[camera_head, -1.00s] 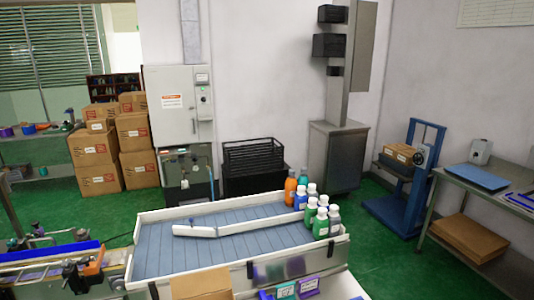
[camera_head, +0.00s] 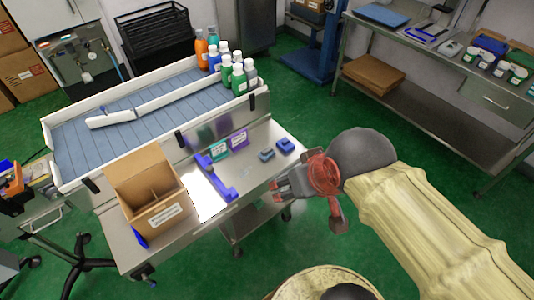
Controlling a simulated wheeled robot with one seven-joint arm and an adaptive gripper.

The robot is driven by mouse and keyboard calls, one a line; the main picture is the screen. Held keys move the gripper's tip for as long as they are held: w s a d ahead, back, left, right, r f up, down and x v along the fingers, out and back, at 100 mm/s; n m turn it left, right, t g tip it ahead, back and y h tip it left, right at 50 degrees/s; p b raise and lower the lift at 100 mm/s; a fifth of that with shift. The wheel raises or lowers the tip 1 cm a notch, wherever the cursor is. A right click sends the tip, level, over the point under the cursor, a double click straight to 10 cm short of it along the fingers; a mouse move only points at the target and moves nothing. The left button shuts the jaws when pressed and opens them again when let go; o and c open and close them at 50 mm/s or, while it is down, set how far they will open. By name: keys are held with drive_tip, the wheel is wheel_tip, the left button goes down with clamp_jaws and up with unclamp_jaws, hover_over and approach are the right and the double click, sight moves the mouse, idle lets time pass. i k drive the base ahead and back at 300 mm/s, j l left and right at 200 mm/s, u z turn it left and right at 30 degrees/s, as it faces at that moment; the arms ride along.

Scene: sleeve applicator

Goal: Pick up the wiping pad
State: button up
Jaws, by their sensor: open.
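Two small blue items lie on the steel bench at its right end: one (camera_head: 266,155) nearer the middle and one (camera_head: 285,145) by the right edge. Either could be the wiping pad; they are too small to tell for sure. My gripper (camera_head: 279,190) is open and empty over the bench's front right edge. It is just in front of the two blue items and apart from them, with its fingers pointing left. Its red wrist (camera_head: 323,174) and my pale covered arm reach in from the lower right.
An open divided cardboard box (camera_head: 150,197) stands at the bench's left. A purple-blue fixture (camera_head: 219,178) and small sign cards (camera_head: 228,145) stand mid-bench. Behind is a conveyor (camera_head: 75,135) with several bottles (camera_head: 231,75). A side table (camera_head: 430,45) with a blue board (camera_head: 383,15) stands at right.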

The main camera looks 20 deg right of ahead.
sight(265, 155)
drive_tip(key=i+l+z, duration=0.25)
drive_tip(key=i, duration=0.2)
drive_tip(key=i+z, duration=0.3)
drive_tip(key=i+j, duration=0.05)
drive_tip(key=i, duration=0.05)
